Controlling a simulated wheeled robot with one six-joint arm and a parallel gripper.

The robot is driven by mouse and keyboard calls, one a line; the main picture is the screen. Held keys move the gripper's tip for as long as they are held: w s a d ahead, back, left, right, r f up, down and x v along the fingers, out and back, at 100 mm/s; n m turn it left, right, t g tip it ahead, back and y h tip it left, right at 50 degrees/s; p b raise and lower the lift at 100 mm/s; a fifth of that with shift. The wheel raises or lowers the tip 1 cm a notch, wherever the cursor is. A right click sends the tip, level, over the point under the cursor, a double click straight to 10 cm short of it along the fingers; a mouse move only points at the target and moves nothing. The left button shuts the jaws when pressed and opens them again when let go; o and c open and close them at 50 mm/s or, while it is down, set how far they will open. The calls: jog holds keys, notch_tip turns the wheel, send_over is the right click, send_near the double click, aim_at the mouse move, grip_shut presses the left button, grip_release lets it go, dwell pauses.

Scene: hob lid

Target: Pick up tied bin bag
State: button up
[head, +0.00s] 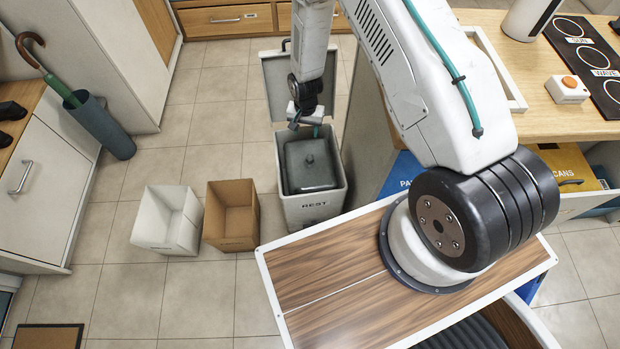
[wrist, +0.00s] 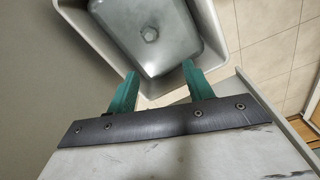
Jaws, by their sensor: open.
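The tied bin bag (head: 311,172) is a dark grey, squarish bundle with a small knob on top. It sits inside the pale bin marked REST (head: 313,211), whose lid (head: 285,84) stands open behind it. My gripper (head: 305,127) is over the back part of this bin, pointing down. In the wrist view, the two teal fingers of my gripper (wrist: 160,71) are apart with nothing held between them. The bag (wrist: 165,62) with its round knob (wrist: 150,34) shows ahead of the fingertips. I cannot tell the exact gap between fingers and bag.
A white open box (head: 167,222) and a brown open box (head: 231,217) stand on the floor left of the bin. A wooden counter with a hob (head: 590,65) is at right. Blue and yellow bins (head: 570,168) sit beneath it.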

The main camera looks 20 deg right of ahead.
aim_at(310, 156)
jog(key=f, duration=0.5)
jog(key=s+f, duration=0.1)
jog(key=f, duration=0.3)
jog(key=s+f, duration=0.1)
jog(key=f, duration=0.4)
jog(key=shift+s+d+f, duration=0.2)
jog(key=shift+d+f, duration=0.05)
jog(key=shift+f, duration=0.05)
grip_shut()
jog(key=shift+r, duration=0.1)
dwell(0.6)
